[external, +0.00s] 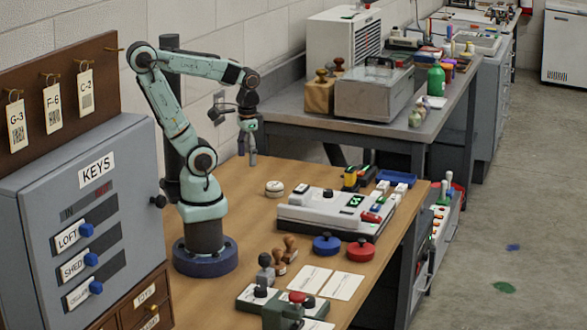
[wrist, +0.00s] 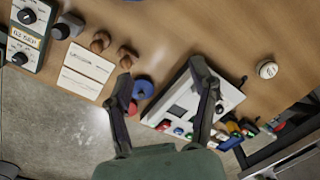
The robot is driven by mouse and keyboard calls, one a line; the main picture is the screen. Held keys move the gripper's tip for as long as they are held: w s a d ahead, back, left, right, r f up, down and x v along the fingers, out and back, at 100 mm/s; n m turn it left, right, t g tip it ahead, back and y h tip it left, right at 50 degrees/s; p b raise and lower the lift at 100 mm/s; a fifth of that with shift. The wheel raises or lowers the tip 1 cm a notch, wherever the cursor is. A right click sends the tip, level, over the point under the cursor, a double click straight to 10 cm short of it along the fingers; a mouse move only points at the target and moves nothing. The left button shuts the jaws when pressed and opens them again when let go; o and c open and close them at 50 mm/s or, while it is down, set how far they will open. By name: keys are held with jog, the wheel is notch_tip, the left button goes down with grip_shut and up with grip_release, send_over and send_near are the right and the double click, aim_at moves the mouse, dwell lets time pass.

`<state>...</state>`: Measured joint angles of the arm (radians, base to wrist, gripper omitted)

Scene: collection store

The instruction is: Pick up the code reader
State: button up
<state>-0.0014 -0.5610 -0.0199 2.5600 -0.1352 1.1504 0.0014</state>
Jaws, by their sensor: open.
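A small yellow and dark device (external: 356,178) stands behind the white console at the back right of the wooden table. It may be the code reader, but it is too small to be sure. In the wrist view, that end of the console is crowded with small coloured things, partly beside my finger. My gripper (external: 252,158) hangs open and empty above the back of the table, left of the device and apart from it. Its two spread fingers show in the wrist view (wrist: 162,72), with part of the white console between them.
The white console (external: 318,212) has a lit display. A white round thing (external: 274,188), blue tray (external: 397,179), blue disc (external: 327,245), red disc (external: 361,251), stamps (external: 290,245) and cards (external: 345,286) share the table. The grey key cabinet (external: 95,215) stands left. The table's back left is clear.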

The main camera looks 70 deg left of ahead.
jog(key=w+a+r+n+t+y, duration=0.15)
jog(key=w+r+t, duration=0.3)
jog(key=w, duration=0.55)
jog(key=w+a+r+n+t+h, duration=0.1)
jog(key=w+a+r+n+t, duration=0.3)
jog(key=w, duration=0.7)
jog(key=n+g+y, duration=0.2)
jog(key=y, duration=0.2)
send_over(349, 170)
jog(key=d, duration=0.4)
notch_tip(349, 170, down, 14)
jog(key=shift+g+h, duration=0.35)
jog(key=shift+g, duration=0.5)
jog(key=f, duration=0.3)
jog(key=s+a+f, duration=0.1)
jog(key=f, duration=0.2)
jog(key=a+f, duration=0.1)
jog(key=f, duration=0.2)
jog(key=shift+s+a, duration=0.15)
jog(key=shift+a, duration=0.05)
jog(key=x, duration=0.6)
jog(key=shift+a+f, duration=0.2)
jog(key=shift+f, duration=0.1)
